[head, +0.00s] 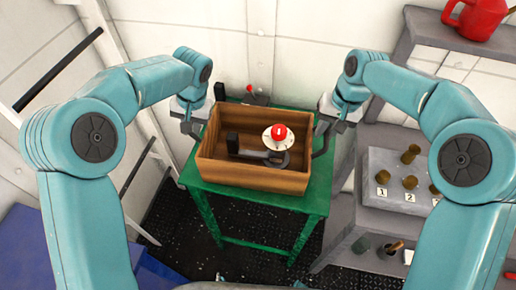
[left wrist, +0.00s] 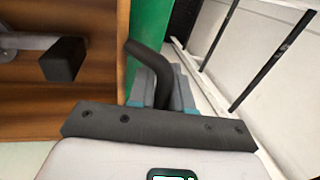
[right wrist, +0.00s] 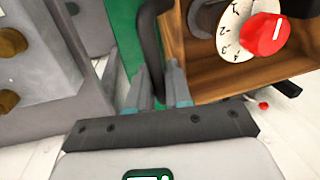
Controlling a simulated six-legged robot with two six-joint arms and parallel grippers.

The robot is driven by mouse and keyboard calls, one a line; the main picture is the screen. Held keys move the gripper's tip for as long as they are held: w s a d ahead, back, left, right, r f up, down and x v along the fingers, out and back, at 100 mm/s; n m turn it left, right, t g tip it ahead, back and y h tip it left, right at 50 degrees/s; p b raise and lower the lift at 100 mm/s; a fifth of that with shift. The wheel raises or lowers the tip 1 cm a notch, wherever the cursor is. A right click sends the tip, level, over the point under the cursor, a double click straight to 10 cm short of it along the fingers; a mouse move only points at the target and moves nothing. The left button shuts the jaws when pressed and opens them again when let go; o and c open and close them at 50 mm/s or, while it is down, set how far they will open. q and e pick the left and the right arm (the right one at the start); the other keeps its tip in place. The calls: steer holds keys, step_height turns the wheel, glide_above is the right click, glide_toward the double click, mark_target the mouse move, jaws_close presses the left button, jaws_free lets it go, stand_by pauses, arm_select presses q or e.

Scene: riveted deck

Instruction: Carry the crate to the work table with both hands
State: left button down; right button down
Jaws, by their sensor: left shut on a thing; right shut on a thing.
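The brown wooden crate (head: 250,178) is upright at the green table (head: 316,198); I cannot tell whether it rests on the top or hangs just above it. Inside lie a red knob on a white dial (head: 279,134), a grey wrench-like tool (head: 262,155) and a black-ended piece (head: 232,143). My left gripper (head: 192,126) is shut on the crate's dark left handle (left wrist: 152,58). My right gripper (head: 328,124) is shut on the dark right handle (right wrist: 150,35). The crate's side walls stand close beside both grippers in the wrist views.
A grey shelf unit (head: 400,80) stands close on the right, with a grey panel (head: 375,165) bearing brass knobs and a red watering can (head: 475,18) on top. A ladder-like rail (head: 135,170) is at left. Black deck (head: 190,225) shows around the table legs.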

arm_select(q)
steer(key=shift+w+r, duration=0.1)
steer(key=shift+r, duration=0.15)
arm_select(e)
steer(key=shift+w+r, duration=0.1)
steer(key=shift+r, duration=0.2)
